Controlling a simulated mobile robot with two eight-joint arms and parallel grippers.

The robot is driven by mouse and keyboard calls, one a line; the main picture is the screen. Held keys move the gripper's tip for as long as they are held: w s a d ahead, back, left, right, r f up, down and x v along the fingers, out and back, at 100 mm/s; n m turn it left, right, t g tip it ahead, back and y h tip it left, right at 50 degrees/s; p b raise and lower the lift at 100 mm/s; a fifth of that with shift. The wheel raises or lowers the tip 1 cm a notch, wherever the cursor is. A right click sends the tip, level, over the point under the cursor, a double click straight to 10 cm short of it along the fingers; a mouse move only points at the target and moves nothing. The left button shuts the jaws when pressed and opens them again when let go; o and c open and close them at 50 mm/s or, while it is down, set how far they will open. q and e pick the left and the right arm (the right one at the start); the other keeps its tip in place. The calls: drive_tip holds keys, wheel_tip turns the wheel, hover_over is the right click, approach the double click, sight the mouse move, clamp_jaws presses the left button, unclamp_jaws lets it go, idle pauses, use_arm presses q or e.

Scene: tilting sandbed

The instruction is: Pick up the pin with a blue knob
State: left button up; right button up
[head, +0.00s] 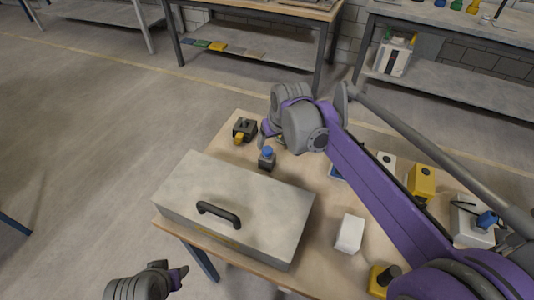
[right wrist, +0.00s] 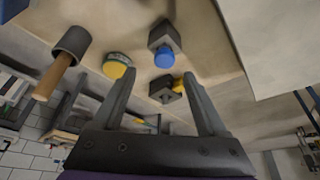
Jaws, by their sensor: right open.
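The pin with a blue knob (head: 267,153) stands in a small dark grey block (head: 266,164) on the table, just behind the grey case. In the right wrist view the blue knob (right wrist: 163,58) shows between and slightly beyond the fingertips, with its block (right wrist: 163,35) above it. My right gripper (right wrist: 160,76) is open and empty, apart from the knob as far as I can tell. In the head view it is largely hidden by its own wrist, just behind and right of the pin. My left gripper (head: 172,274) is low at the front left, away from the table.
A grey case (head: 180,190) with a black handle fills the table's front left. A dark block with a yellow knob (head: 240,138) stands left behind the pin. A round yellow tin (right wrist: 117,66) and a mallet (right wrist: 62,60) lie nearby. A white box (head: 349,233) stands right.

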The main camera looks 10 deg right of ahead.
sight(267, 150)
drive_tip(key=x, duration=0.6)
drive_tip(key=shift+s+a, duration=0.2)
drive_tip(key=shift+a, duration=0.15)
clamp_jaws()
